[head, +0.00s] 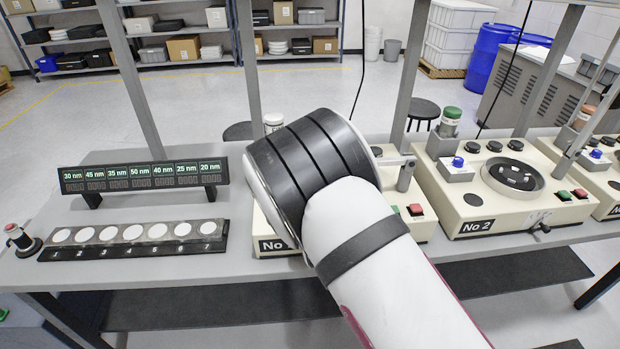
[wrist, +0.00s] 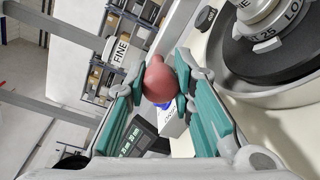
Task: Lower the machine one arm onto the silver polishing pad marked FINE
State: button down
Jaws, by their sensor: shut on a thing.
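In the wrist view my gripper (wrist: 158,82) has its teal fingers closed around a reddish round knob (wrist: 158,78). What the knob is joined to is mostly hidden; it seems to be the end of the machine one arm. A white label reading FINE (wrist: 120,49) shows just left of and above the knob. At the upper right a silver round part (wrist: 265,22), with partly cut-off lettering, is over a dark round plate (wrist: 251,66). In the head view machine one (head: 272,245) is mostly hidden behind my arm, and my gripper is hidden too.
Machine No 2 (head: 477,226) stands to the right on the bench, with a dark round bowl. A display row (head: 143,176) and a numbered tray of white discs (head: 131,252) are on the left.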

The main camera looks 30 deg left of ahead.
jog(key=c, duration=1.3)
grip_release()
jog(key=shift+c, duration=0.2)
jog(key=f+v, duration=0.1)
jog(key=v, duration=1.1)
jog(key=shift+r, duration=0.45)
